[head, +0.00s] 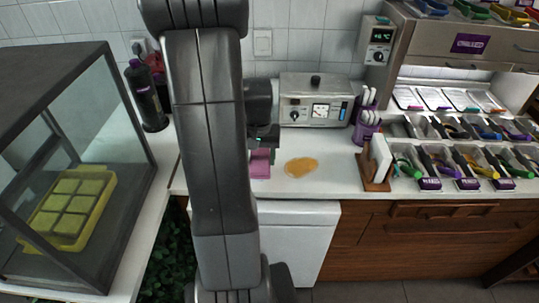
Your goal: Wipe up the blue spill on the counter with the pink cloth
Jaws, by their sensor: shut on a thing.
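The pink cloth (261,163) hangs from my gripper (263,141), which is shut on it at the white counter (335,181). My own arm hides the left part of the cloth and some of the gripper. I cannot tell whether the cloth touches the counter. A spill (301,167) lies on the counter just right of the cloth, with a small gap in the picture. The spill looks orange-yellow; no blue spill shows.
A metal appliance with dials (313,108) stands behind the spill. To the right are a purple holder (367,126), a wooden stand with white cards (377,165) and topping bins (450,160). A glass case (85,150) and a dark bottle (144,97) are left.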

